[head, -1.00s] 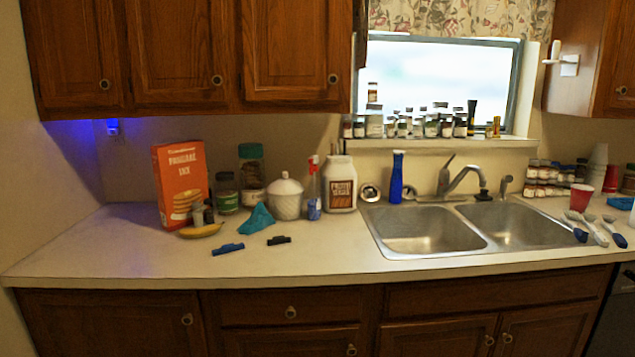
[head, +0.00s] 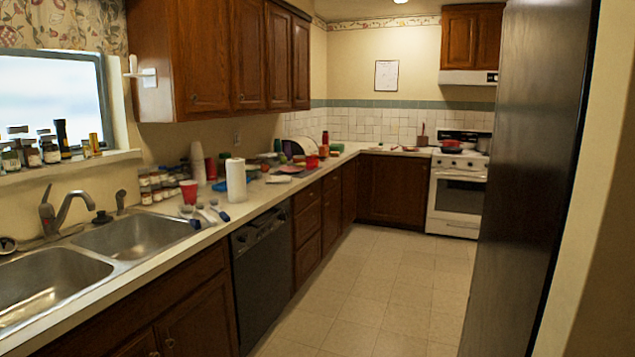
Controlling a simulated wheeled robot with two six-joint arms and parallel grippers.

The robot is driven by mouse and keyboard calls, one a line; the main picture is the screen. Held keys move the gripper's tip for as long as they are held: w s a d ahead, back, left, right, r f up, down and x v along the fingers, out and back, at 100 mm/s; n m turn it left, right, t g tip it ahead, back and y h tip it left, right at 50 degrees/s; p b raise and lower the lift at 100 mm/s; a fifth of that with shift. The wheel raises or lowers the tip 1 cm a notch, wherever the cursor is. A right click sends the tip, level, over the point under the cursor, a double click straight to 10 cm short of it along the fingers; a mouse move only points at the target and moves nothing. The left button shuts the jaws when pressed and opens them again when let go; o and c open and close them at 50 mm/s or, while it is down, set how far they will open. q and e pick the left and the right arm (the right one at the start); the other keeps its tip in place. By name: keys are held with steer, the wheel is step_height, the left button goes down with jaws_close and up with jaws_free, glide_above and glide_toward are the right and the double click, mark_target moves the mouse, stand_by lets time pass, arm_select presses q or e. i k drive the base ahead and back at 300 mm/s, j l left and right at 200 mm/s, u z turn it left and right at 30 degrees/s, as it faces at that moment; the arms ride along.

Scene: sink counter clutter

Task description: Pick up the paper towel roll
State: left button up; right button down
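The paper towel roll (head: 236,181) is white and stands upright on the counter, right of the sink and above the left edge of the dark dishwasher. A red cup and several utensils lie or stand just to its left. No gripper touches it. Neither of my grippers is in the head view.
The double sink (head: 130,238) is at left. A red cup (head: 189,191), a stack of pale cups (head: 198,163) and several spice jars (head: 158,187) crowd the counter. The tiled floor (head: 370,285) is clear. A tall dark panel (head: 530,180) stands at right.

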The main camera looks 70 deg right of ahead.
mark_target(235, 171)
steer(key=z, duration=1.85)
steer(key=i+j+u, duration=0.1)
steer(key=i+j, duration=0.45)
steer(key=i, duration=0.15)
steer(key=i+l+u, duration=0.3)
steer(key=i+l, duration=0.2)
steer(key=i, duration=0.2)
steer(key=i+l+u, duration=0.3)
steer(key=i+l, duration=0.35)
steer(key=i+l+u, duration=0.1)
steer(key=l, duration=0.35)
steer(key=i+l+u, duration=0.15)
steer(key=l, duration=0.3)
steer(key=i+l+u, duration=0.1)
steer(key=l, duration=0.4)
steer(key=i+l+u, duration=0.15)
steer(key=l, duration=0.3)
steer(key=i+l+u, duration=0.1)
steer(key=l, duration=0.4)
